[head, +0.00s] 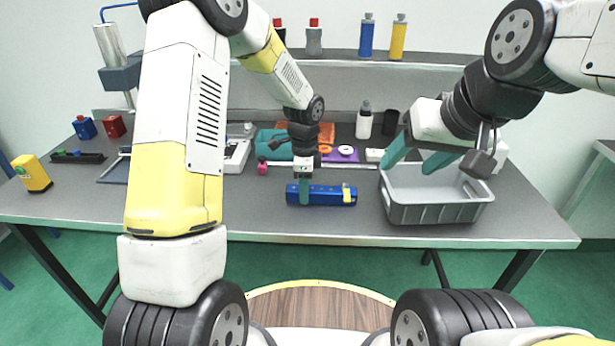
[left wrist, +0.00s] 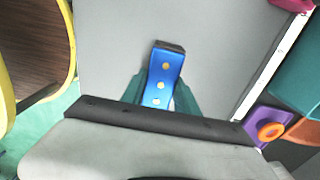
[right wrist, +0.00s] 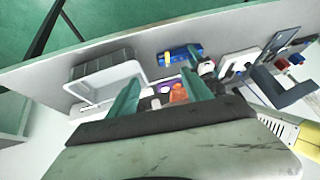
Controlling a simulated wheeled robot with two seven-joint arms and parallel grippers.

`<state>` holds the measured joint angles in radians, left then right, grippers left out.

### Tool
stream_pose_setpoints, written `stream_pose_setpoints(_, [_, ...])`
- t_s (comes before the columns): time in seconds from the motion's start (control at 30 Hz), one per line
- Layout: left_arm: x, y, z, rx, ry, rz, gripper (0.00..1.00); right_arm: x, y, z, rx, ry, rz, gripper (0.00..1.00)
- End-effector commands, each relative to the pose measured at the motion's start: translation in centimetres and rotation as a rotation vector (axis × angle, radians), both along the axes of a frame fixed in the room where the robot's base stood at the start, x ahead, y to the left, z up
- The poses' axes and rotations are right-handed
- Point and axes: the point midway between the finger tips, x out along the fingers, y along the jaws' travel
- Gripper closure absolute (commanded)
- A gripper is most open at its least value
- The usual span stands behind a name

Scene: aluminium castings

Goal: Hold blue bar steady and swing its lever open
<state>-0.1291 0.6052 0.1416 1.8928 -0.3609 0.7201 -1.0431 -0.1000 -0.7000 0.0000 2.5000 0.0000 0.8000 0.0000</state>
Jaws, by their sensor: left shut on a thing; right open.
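The blue bar (head: 325,195) lies on the table's front middle, with a yellow lever (head: 346,194) at its right end in the head view. My left gripper (head: 305,192) is shut on the bar near its left end. In the left wrist view the blue bar (left wrist: 163,78) sits between the teal fingers, with yellow dots on it; its lever is not clear there. My right gripper (head: 418,160) is open and empty above the grey crate, right of the bar. In the right wrist view the bar (right wrist: 180,55) shows beyond the open fingers (right wrist: 155,95).
A grey crate (head: 432,214) stands right of the bar. A pink bottle (head: 262,166), a teal box (head: 272,146) and a purple plate (head: 347,157) lie behind it. Bottles stand on the back shelf (head: 440,61). The table's front strip is clear left of the bar.

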Motion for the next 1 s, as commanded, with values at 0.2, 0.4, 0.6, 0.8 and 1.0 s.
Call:
stream_pose_setpoints(0.2, [0.0,0.1,0.0,0.001,0.0,0.001,1.0,0.0,0.0,0.0,0.0,0.0,0.0,0.42])
stream_pose_setpoints(0.4, [0.0,0.1,-0.1,0.002,0.002,0.001,1.0,0.1,0.0,0.0,-0.002,0.003,0.003,0.64])
stream_pose_setpoints(0.6, [-0.1,0.1,0.0,0.002,0.002,0.001,1.0,2.1,0.6,-0.1,-0.033,0.058,0.048,1.0])
stream_pose_setpoints(0.8, [-0.1,0.1,-0.1,0.002,0.002,0.001,1.0,6.1,2.1,-1.0,-0.1,0.165,0.139,1.0])
stream_pose_setpoints(1.0, [-0.1,0.1,-0.1,0.002,0.002,0.001,1.0,10.4,4.2,-3.1,-0.17,0.27,0.239,1.0])
